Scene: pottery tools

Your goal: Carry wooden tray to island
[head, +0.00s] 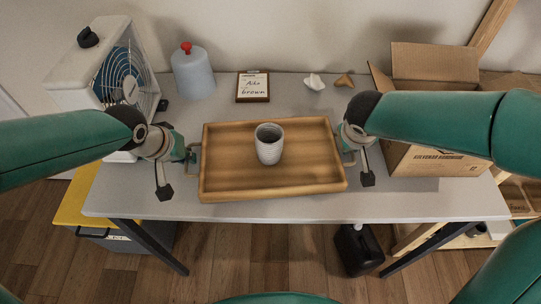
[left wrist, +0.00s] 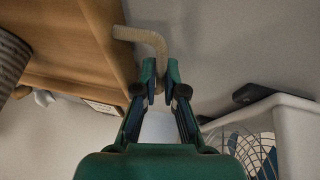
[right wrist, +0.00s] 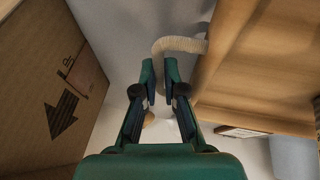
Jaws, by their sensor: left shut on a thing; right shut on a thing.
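The wooden tray (head: 225,182) is over the middle of the grey table; I cannot tell whether it touches the tabletop. A grey ribbed cup (head: 269,145) stands upright in it. My left gripper (head: 190,153) is shut on the tray's left handle, a pale curved bar that shows in the left wrist view (left wrist: 150,40). My right gripper (head: 349,152) is shut on the right handle, which shows in the right wrist view (right wrist: 178,45). In the head view the fingers are partly hidden by my wrists.
An open cardboard box (head: 432,160) stands at the right. A black jug (head: 358,250) is below the table.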

